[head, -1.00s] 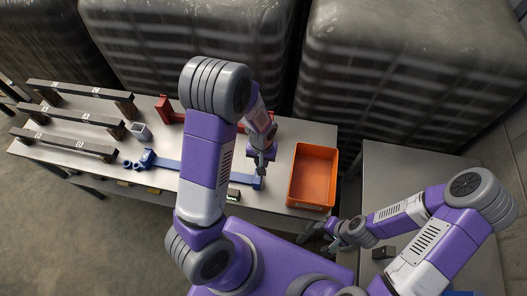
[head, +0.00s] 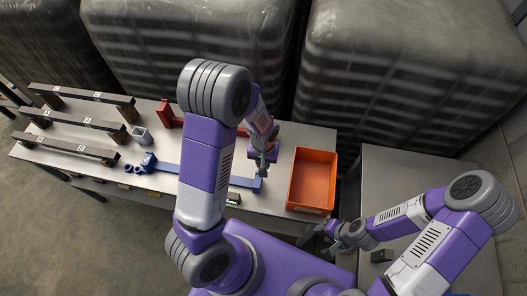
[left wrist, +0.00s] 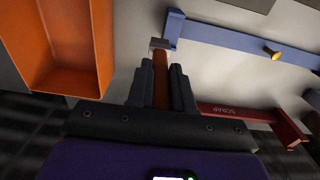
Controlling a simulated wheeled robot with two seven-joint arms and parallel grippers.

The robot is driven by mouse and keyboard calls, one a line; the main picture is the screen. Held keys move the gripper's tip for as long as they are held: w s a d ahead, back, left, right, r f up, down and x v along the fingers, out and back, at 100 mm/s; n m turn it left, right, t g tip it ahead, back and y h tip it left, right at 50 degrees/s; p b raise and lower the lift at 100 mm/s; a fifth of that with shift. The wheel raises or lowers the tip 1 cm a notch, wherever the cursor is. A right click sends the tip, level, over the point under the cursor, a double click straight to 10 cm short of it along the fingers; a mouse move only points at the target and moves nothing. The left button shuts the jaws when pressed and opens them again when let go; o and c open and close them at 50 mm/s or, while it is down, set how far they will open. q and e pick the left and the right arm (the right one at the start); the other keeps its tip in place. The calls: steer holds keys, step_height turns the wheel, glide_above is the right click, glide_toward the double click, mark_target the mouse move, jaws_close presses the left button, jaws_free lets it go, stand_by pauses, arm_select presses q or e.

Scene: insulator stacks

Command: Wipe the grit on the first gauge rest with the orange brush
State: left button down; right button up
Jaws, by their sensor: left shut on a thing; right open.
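My left gripper (left wrist: 161,88) is shut on the orange brush (left wrist: 160,66). The brush's pale grey head sticks out past the fingertips, close to one end of a long blue stand (left wrist: 225,40) with a gold knob; I cannot tell whether they touch. In the head view, my left gripper (head: 263,164) is over the right end of the blue stand (head: 205,176), whose middle is partly hidden by my arm. I cannot tell if this stand is the first gauge rest. No grit can be made out. My right gripper (head: 324,233) is open, low beside the orange bin.
The orange bin (head: 333,180) stands at the table's right end. A red stand (left wrist: 240,112) marked SCRAP lies behind the blue one. Several dark labelled beams (head: 65,148) and a grey square cup (head: 141,134) are at the left. A second table (head: 400,165) is at the right.

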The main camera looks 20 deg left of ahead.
arm_select(q)
steer(key=shift+s+r+p, duration=0.15)
steer(key=shift+r+p, duration=0.45)
steer(key=shift+r, duration=0.35)
steer(key=shift+r+p, duration=1.5)
steer(key=shift+r, duration=0.5)
steer(key=shift+a, duration=0.1)
